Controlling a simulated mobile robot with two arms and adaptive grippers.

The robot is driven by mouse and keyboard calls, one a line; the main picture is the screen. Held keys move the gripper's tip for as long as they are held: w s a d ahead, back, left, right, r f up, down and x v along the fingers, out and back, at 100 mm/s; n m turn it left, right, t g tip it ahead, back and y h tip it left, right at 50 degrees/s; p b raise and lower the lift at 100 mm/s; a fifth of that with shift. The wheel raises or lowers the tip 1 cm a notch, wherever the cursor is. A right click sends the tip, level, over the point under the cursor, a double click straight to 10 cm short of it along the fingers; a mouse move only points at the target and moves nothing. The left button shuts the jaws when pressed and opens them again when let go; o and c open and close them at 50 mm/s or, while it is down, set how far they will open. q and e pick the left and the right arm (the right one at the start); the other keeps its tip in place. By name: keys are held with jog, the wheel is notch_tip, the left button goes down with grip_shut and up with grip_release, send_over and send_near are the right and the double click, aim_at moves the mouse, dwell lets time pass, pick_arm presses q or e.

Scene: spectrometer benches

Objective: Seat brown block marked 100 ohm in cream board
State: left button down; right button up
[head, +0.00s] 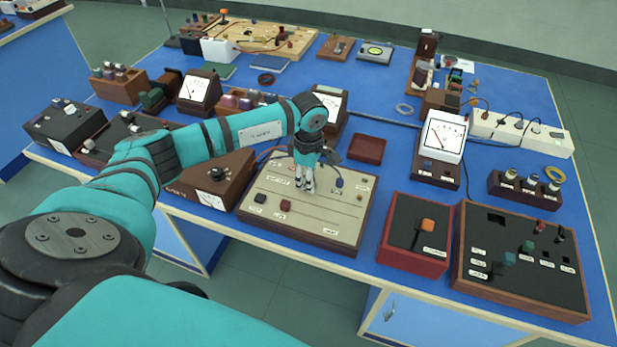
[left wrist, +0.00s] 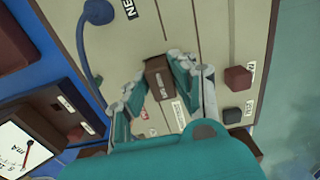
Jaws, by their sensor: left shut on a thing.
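The cream board (head: 322,222) lies in a wooden frame at the front middle of the blue bench. It fills much of the left wrist view (left wrist: 215,30). My left gripper (head: 305,184) is over the board, pointing down. In the left wrist view my left gripper (left wrist: 157,80) is shut on a small brown block (left wrist: 157,66), one finger on each side. The block is over the board; I cannot tell whether it touches it. Its marking is not readable. In the head view the fingers hide it. My right gripper is not in view.
A dark block (head: 260,198) and a dark red block (head: 286,206) stand on the board's front left. A blue plug (head: 339,182) with a lead is at its back right. A red tray (head: 367,149) and a red switch box (head: 415,235) are close by.

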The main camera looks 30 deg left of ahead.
pick_arm(q)
jog(key=c, duration=1)
grip_release()
notch_tip(320, 180, up, 12)
